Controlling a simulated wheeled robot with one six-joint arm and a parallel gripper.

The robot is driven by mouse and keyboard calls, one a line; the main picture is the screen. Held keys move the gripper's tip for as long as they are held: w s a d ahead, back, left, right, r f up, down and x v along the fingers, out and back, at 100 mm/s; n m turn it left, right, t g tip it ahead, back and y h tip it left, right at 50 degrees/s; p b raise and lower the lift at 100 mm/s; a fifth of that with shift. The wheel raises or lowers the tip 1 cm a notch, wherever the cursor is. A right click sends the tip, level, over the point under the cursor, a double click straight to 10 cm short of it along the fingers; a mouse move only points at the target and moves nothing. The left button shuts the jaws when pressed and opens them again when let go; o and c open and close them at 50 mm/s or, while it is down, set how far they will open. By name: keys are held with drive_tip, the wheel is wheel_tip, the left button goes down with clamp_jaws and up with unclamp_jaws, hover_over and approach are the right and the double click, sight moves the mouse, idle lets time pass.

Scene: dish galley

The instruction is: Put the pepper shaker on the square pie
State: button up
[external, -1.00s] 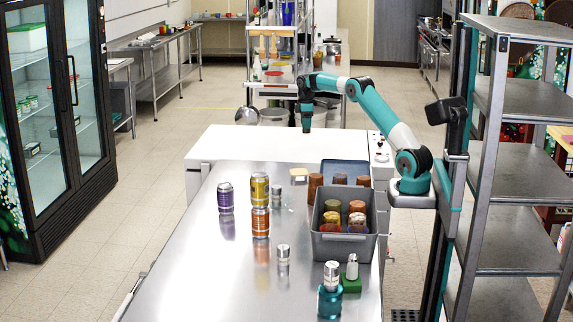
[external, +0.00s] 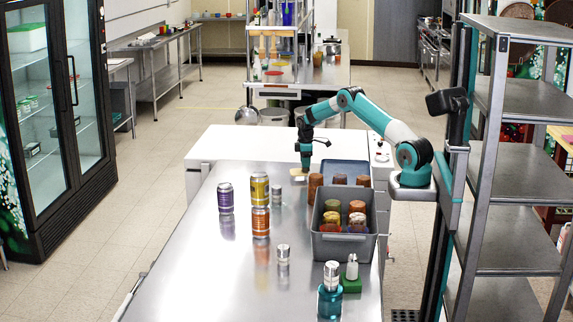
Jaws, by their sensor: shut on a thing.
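My gripper (external: 305,152) points down above the far end of the steel table. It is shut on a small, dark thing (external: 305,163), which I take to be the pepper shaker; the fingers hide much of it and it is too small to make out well. The square pie (external: 297,174) is a small pale yellow square near the table's far edge. The held thing is at or just above the pie's right far side in this view; I cannot tell whether they touch.
A grey crate (external: 343,246) of jars stands right of the middle. Brown jars (external: 315,187) and a dark blue tray (external: 346,168) are close right of the pie. Cans (external: 260,222) and silver-topped shakers (external: 283,254) stand nearer. The table's left front is clear.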

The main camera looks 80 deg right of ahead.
drive_tip(key=o, duration=1)
drive_tip(key=shift+c, duration=0.2)
